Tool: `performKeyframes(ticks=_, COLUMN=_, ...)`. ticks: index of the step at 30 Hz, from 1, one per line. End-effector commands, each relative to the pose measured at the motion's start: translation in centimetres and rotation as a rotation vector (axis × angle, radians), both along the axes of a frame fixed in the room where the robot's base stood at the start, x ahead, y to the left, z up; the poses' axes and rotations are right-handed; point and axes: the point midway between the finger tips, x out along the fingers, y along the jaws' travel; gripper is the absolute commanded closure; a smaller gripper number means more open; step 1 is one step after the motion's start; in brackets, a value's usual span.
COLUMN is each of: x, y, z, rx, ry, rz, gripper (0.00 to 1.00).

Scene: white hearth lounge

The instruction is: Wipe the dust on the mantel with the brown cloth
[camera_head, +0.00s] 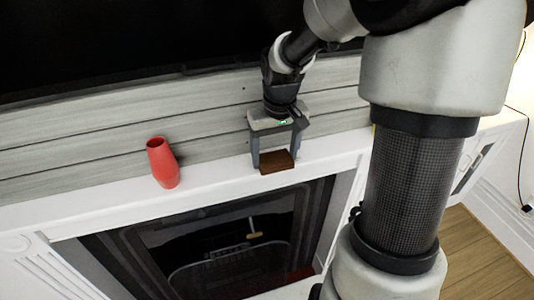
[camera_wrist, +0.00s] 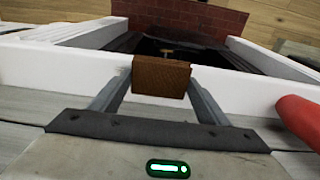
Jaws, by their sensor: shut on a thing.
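The brown cloth (camera_head: 277,162) is a small block-like piece between the fingers of my gripper (camera_head: 275,158), at the mantel's top near its front edge. My gripper is shut on it and points down. The brown cloth also shows in the wrist view (camera_wrist: 161,77), between the two grey fingertips (camera_wrist: 161,84). The white mantel (camera_head: 105,197) runs across the head view below the grey plank wall. I cannot tell for sure whether the cloth touches the mantel. No dust can be made out on the mantel in either view.
A red vase (camera_head: 162,164) stands upright on the mantel to the left of my gripper; it shows at the right edge of the wrist view (camera_wrist: 299,120). A black screen (camera_head: 130,40) hangs above. The dark fireplace opening (camera_head: 215,245) lies below. The mantel between vase and gripper is clear.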

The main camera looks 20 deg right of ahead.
Motion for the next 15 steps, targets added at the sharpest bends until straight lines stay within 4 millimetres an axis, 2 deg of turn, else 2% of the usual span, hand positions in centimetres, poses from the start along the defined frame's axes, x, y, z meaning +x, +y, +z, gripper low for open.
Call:
performKeyframes(ticks=10, x=0.0, y=-1.7, z=0.0, rx=0.000, ry=0.002, rz=-0.002, gripper=0.57)
performKeyframes(ticks=15, x=-0.1, y=-3.2, z=0.1, rx=0.000, ry=0.002, rz=-0.003, gripper=0.57)
